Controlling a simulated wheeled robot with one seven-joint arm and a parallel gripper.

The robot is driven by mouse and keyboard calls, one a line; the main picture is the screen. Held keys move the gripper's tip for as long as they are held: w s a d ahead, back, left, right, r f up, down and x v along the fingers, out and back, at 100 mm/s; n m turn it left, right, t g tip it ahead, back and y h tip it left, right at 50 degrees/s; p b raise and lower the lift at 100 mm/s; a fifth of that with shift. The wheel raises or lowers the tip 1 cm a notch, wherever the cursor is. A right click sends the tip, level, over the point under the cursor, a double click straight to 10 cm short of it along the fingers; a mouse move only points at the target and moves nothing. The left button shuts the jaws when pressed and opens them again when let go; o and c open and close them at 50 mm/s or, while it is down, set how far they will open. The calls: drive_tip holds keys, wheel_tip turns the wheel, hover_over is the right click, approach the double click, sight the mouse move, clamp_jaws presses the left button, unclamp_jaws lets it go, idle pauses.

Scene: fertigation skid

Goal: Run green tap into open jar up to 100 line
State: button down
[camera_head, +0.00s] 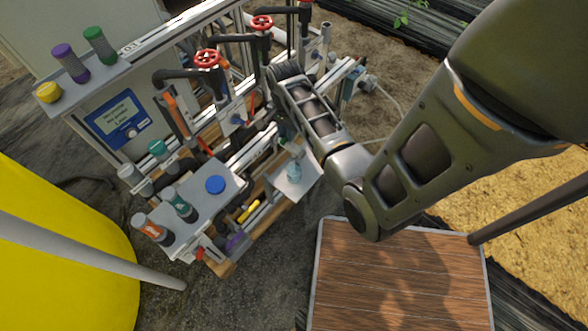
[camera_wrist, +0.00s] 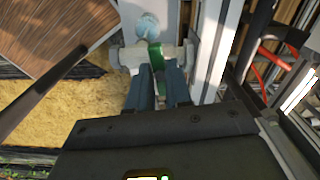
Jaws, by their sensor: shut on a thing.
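The open jar (camera_head: 294,171) is small, clear and bluish, and stands on a pale shelf (camera_head: 306,184) at the skid's right end. It also shows at the top of the wrist view (camera_wrist: 148,27), just beyond my fingertips. My gripper (camera_wrist: 157,75) is shut on the green tap (camera_wrist: 155,54), whose green handle shows between the two fingers. In the head view my arm hides most of the tap and the fingers. The 100 line, any stream and the jar's liquid level cannot be made out.
Red handwheels (camera_head: 207,58) and black pipes stand behind. A tray (camera_head: 194,206) left of the jar carries a blue lid (camera_head: 215,184) and capped containers. A yellow tank (camera_head: 60,235) is at left. A brown slatted top (camera_head: 400,280) is in front.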

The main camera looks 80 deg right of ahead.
drive_tip(key=shift+s+f+m, duration=0.15)
drive_tip(key=shift+f+m, duration=0.1)
drive_tip(key=shift+m, duration=0.55)
drive_tip(key=shift+r, duration=0.2)
drive_tip(key=c, duration=1)
unclamp_jaws()
drive_tip(key=shift+o, duration=0.2)
drive_tip(key=shift+r, duration=0.15)
drive_tip(key=shift+r, duration=3.8)
